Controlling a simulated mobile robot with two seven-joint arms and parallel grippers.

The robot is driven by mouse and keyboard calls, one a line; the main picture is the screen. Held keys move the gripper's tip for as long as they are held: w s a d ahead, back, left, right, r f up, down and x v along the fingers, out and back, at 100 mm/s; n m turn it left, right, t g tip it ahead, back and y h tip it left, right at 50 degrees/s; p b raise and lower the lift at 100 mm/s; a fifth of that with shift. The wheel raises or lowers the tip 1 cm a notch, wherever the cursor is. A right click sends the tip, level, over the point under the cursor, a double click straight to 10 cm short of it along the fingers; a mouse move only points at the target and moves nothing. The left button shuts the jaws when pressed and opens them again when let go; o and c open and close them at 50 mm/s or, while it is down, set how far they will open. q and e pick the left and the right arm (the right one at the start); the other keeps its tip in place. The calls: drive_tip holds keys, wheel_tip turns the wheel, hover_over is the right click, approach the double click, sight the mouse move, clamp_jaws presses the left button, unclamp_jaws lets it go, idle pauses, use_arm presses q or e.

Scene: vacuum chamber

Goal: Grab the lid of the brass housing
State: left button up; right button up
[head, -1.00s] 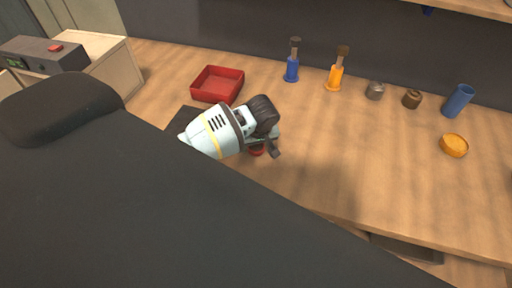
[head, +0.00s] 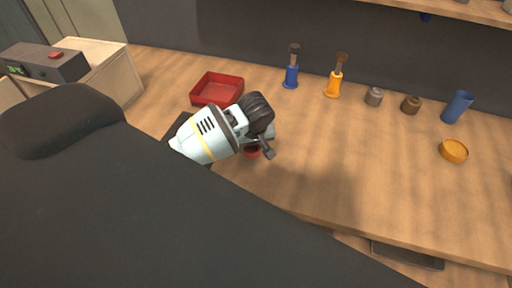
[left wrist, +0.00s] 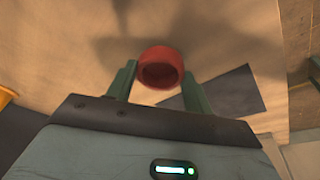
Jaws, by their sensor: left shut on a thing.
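My left gripper (head: 262,146) is low over the wooden bench, left of the middle in the head view. It is shut on a small red round cap (head: 252,152), which is mostly hidden by the gripper there. In the left wrist view the red cap (left wrist: 160,68) sits between the two fingers, with a dark hollow facing the camera. A small brown cylinder (head: 411,104) and a small grey cylinder (head: 374,96) stand at the back right, away from the gripper. I cannot tell for sure which thing is the brass housing. My right gripper is not in view.
A red tray (head: 217,90) lies just behind the left gripper. Blue (head: 291,78) and orange (head: 334,88) upright tools, a blue cup (head: 457,107) and an orange dish (head: 453,151) stand farther right. The bench's front middle is clear.

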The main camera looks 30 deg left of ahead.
use_arm(q)
drive_tip(key=s+a, duration=0.2)
drive_tip(key=s, duration=0.2)
drive_tip(key=s+a+r, duration=0.1)
drive_tip(key=s+a, duration=0.1)
drive_tip(key=s, duration=0.2)
drive_tip(key=s+a, duration=0.2)
drive_tip(key=s, duration=0.3)
drive_tip(key=shift+s+r, duration=0.1)
drive_tip(key=shift+r, duration=0.05)
